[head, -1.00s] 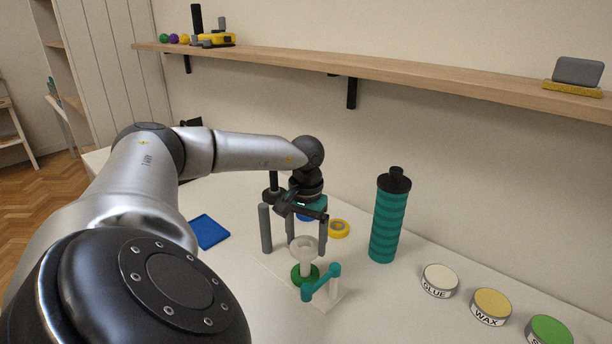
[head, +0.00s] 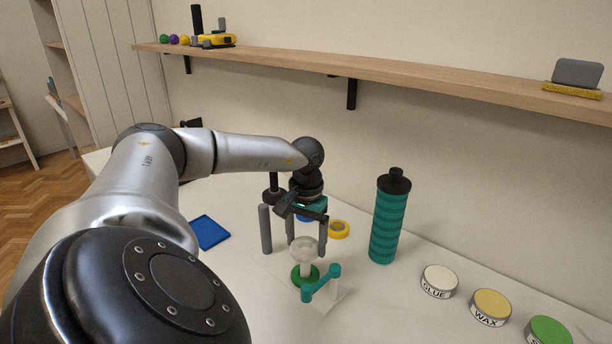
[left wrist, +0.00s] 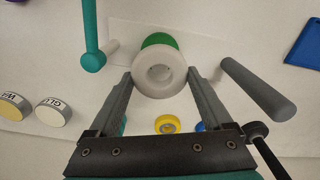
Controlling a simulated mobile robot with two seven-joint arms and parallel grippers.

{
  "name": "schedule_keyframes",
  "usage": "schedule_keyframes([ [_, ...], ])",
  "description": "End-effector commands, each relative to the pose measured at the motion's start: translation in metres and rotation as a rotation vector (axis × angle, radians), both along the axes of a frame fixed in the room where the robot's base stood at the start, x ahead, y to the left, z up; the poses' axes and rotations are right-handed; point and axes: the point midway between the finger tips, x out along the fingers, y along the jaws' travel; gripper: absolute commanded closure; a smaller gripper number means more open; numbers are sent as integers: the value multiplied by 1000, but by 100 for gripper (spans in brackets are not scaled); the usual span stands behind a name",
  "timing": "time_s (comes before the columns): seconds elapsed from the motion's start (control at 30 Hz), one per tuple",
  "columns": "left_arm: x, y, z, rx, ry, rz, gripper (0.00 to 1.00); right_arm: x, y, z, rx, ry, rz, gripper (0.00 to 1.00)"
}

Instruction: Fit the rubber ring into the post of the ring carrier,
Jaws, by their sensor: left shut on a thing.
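A pale grey-white ring (head: 304,246) is held between the fingertips of my left gripper (head: 306,240); the ring also shows in the left wrist view (left wrist: 160,69) with its hole facing the camera. My left gripper (left wrist: 160,76) is shut on the ring's sides. The ring carrier's white base plate (head: 326,304) lies on the table. Its pale post (head: 305,268) stands right under the ring, with a green disc (head: 304,280) around its foot. The ring is at the post's top; I cannot tell whether it is around it. My right gripper is not in view.
A teal cranked piece (head: 320,283) stands just right of the post, and a tall grey post (head: 265,229) to its left. A teal bottle (head: 388,220), yellow ring (head: 339,229), blue tray (head: 209,232) and labelled tins (head: 439,281) stand farther off. A shelf (head: 380,72) runs above.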

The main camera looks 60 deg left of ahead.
Motion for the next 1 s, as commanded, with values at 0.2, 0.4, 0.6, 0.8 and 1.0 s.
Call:
schedule_keyframes([
  [0.2, 0, 0, 0, 0, 0, 0, 72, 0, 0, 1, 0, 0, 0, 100],
  [0.4, 0, 0, -1, 0, 0, 0, 72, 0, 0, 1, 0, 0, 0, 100],
  [0.6, 0, 0, -6, 0, 0, 0, 72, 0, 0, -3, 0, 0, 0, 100],
  [0.8, 0, 0, -11, 0, 0, 0, 72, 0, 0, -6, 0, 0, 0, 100],
  [1.0, 0, 0, -16, 1, -1, 0, 72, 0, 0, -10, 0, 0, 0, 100],
])
